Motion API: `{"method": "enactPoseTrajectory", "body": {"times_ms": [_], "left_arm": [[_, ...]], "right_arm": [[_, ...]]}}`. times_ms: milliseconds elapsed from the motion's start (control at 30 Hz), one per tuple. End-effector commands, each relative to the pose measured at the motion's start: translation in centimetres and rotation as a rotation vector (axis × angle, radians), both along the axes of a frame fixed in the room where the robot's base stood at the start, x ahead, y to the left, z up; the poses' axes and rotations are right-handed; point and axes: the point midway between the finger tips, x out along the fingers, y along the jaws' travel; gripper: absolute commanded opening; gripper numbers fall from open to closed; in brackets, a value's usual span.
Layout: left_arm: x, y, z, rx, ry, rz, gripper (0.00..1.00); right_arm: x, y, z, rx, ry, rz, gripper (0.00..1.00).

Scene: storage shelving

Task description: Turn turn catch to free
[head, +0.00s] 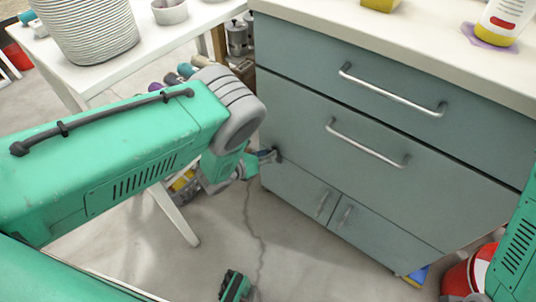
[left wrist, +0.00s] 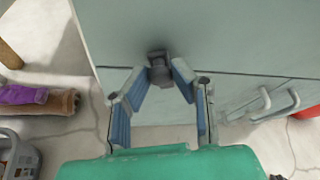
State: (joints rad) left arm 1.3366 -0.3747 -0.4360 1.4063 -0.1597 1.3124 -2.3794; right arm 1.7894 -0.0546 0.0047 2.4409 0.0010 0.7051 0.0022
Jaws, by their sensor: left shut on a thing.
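The turn catch (left wrist: 157,54) is a small dark grey piece on the front of the teal-grey cabinet (head: 330,115), near its left edge. In the head view it is a small dark spot (head: 278,154) beside my left fingertips. My left gripper (left wrist: 160,74) is shut on the turn catch, with its blue-padded fingers converging on the knob from both sides. In the head view my left gripper (head: 268,156) is partly hidden behind its own wrist. My right gripper is not clearly in view.
The cabinet has two drawers with bar handles (head: 390,92) and lower doors with small handles (head: 323,203). A white table (head: 100,75) with a ribbed basket (head: 90,30) stands at left. A red bucket (head: 465,275) is at lower right. Open floor lies in front.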

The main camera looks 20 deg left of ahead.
Motion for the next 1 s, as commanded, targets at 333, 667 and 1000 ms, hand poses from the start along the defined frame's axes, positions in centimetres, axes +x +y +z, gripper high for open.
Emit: {"method": "enactPoseTrajectory", "body": {"times_ms": [333, 667, 1000], "left_arm": [[0.0, 0.3, -0.4, -0.31, 0.114, 0.003, 0.0], [0.1, 0.5, -0.6, -0.604, 0.221, 0.005, 0.0], [0.1, 0.6, -0.9, -0.908, 0.331, 0.007, 0.0]], "right_arm": [[0.0, 0.0, -0.8, 0.0, 0.0, 0.0, 0.4], [0.0, 0.0, -1.8, 0.0, 0.0, 0.0, 0.4], [0.0, 0.0, -2.9, 0.0, 0.0, 0.0, 0.4]]}}
